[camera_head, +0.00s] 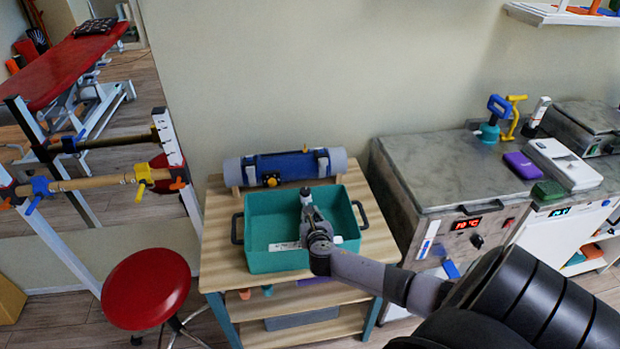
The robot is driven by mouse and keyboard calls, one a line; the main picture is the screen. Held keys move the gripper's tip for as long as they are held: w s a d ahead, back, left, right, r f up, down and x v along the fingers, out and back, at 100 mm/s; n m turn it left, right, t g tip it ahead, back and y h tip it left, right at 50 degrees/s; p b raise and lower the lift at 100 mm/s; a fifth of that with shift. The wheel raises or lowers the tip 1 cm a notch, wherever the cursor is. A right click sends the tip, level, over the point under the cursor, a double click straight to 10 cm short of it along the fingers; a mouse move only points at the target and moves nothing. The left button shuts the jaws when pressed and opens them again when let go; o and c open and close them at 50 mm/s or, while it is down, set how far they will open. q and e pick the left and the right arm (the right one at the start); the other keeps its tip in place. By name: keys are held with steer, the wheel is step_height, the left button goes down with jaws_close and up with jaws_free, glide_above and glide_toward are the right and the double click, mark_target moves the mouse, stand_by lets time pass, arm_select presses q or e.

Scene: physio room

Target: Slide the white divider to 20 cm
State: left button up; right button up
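A teal bin (262,262) with dark side handles stands on a wooden-topped table. A thin white strip (284,246) with faint marks shows low on its near side and reappears just right of my arm. I cannot tell whether this strip is a scale or part of the white divider, and no divider is clearly seen. My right arm comes in from the right and crosses the bin. My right gripper (306,197) is over the bin's inside, small and partly hidden by its own wrist. My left gripper is out of view.
A blue and grey roll (285,167) lies behind the bin. A grey-topped unit (440,170) with a red display stands close on the right. A red stool (146,288) and a rack with a wooden bar (95,182) are on the left.

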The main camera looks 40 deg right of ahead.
steer(key=shift+o, duration=0.8)
steer(key=v, duration=1.2)
